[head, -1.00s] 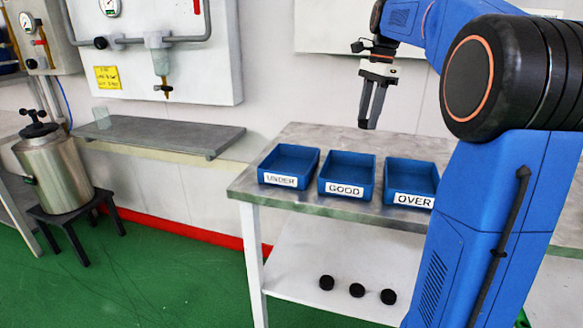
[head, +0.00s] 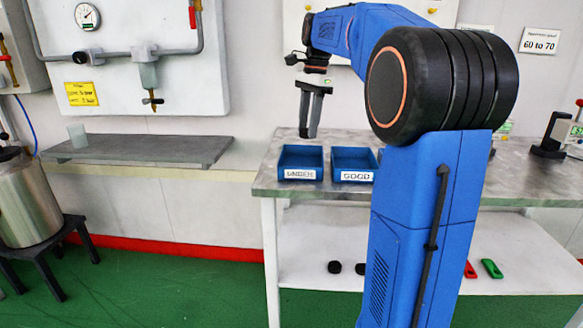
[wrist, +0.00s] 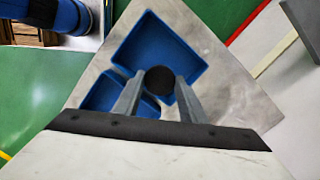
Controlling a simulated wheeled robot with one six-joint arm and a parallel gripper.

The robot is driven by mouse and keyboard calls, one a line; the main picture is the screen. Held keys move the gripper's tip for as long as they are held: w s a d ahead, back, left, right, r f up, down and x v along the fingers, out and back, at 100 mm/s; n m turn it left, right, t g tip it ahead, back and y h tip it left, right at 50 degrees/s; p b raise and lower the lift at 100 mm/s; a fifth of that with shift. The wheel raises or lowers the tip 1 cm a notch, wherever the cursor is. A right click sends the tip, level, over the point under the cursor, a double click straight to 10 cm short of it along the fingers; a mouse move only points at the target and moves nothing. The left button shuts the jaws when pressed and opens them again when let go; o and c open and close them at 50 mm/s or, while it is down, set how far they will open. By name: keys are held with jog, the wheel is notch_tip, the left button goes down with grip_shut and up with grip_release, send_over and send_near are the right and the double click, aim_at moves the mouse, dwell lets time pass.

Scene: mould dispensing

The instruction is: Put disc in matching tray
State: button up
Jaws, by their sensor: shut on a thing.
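My gripper (head: 309,136) is shut on a dark round disc (wrist: 159,79), held between the two fingertips in the wrist view. The disc is too small to make out in the head view. The blue tray labelled UNDER (head: 300,158) stands at the left end of the metal table, with the GOOD tray (head: 352,160) to its right. The fingertips appear above and near the UNDER tray, apart from it. The wrist view shows one blue tray (wrist: 192,62) behind the disc and part of another (wrist: 98,99) beside it. The OVER tray is hidden behind my arm in the head view.
The metal table (head: 262,185) has a lower shelf (head: 310,245) bearing dark discs (head: 334,267), a red item (head: 470,269) and a green item (head: 492,268). A grey wall shelf (head: 140,150) is at left. A dark instrument (head: 553,135) stands at right.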

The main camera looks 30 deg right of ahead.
jog(key=shift+f, duration=2.75)
jog(key=o, duration=1.1)
jog(key=shift+o, duration=0.2)
notch_tip(320, 180, up, 17)
jog(key=d, duration=0.2)
jog(key=shift+r, duration=0.15)
